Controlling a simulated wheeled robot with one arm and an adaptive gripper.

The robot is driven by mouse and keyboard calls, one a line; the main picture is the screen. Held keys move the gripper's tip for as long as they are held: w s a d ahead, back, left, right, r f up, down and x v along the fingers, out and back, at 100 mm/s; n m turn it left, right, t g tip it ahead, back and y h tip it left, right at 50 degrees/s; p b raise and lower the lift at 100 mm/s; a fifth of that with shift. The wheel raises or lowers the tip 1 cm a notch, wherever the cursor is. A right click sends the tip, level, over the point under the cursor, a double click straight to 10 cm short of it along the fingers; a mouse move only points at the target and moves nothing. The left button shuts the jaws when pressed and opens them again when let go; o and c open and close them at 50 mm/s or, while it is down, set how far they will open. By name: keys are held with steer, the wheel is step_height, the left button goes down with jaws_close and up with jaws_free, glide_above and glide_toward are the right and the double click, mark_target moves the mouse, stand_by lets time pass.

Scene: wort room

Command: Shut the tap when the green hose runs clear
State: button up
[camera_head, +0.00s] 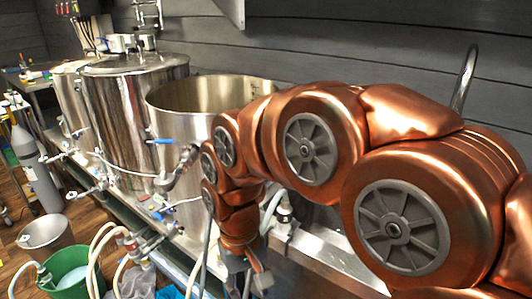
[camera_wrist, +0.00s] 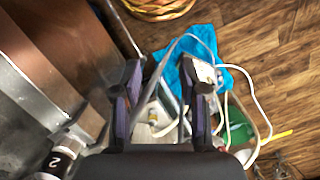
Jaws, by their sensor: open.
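My gripper (camera_wrist: 163,80) is open and empty in the wrist view, pointing down with its two dark fingers apart. In the head view, my gripper (camera_head: 248,280) is low at the bottom centre, partly cut off. Several metal taps show left of it on the steel kettles, one with a blue handle (camera_head: 160,141). I cannot tell which is the task's tap. Pale hoses (camera_head: 104,245) hang at lower left, by a green bucket (camera_head: 70,272). The wrist view shows pale hose (camera_wrist: 257,105) beyond the fingers. No hose is clearly green, and its flow cannot be made out.
An open steel kettle (camera_head: 205,97) and a lidded one (camera_head: 125,85) stand behind my arm on a metal frame. A steel pot (camera_head: 45,235) and a grey cylinder (camera_head: 38,172) stand at left. A blue cloth (camera_wrist: 170,70) and a wicker basket (camera_wrist: 158,8) lie below my gripper.

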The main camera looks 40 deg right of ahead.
steer(key=w+d+r+m+t+p, duration=0.1)
steer(key=w+d+r+m+p, duration=0.25)
steer(key=w+r, duration=0.45)
steer(key=w+d+r+m+t+p, duration=0.1)
steer(key=w+d+r+m+p, duration=0.25)
steer(key=w, duration=0.75)
steer(key=w+d+m+p, duration=0.1)
steer(key=w+d+m, duration=0.1)
steer(key=d, duration=0.4)
steer(key=w+d+r+m+p, duration=0.1)
steer(key=w+d, duration=0.3)
steer(key=d, duration=0.2)
steer(key=w+d+r+m+p, duration=0.1)
steer(key=w+d+m, duration=0.1)
steer(key=d, duration=0.4)
steer(key=shift+w+d+m+p, duration=0.1)
steer(key=shift+w+m+p, duration=0.25)
steer(key=shift+w, duration=0.2)
steer(key=shift+d+f, duration=0.1)
steer(key=shift+d, duration=0.3)
steer(key=shift+d+f, duration=0.15)
steer(key=shift+f, duration=0.05)
steer(key=shift+f+p, duration=0.95)
steer(key=shift+f, duration=2.8)
steer(key=shift+c, duration=0.2)
